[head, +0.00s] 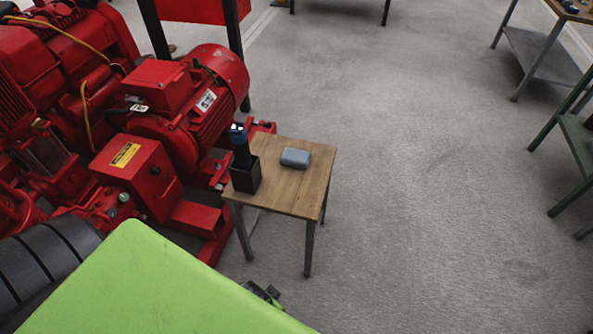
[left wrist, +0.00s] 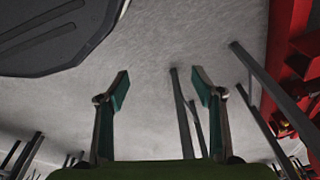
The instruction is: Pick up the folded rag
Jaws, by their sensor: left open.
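The folded rag (head: 295,157) is a small grey-blue bundle lying flat on the wooden top of a small table (head: 308,192), near its far side. In the left wrist view my left gripper (left wrist: 160,84) is open, with its two green-padded fingers spread and nothing held between them. Grey floor and thin dark metal legs show between and beyond the fingers. The rag is not visible in that view. In the head view only a small dark part, likely of my left gripper, shows past the green panel near the table's front legs. My right gripper is not in view.
A black holder (head: 245,177) with a dark blue-topped upright object stands on the table, left of the rag. A large red pumpset (head: 190,110) stands close behind and left of the table. Open grey floor (head: 430,180) lies to the right; other benches stand farther right.

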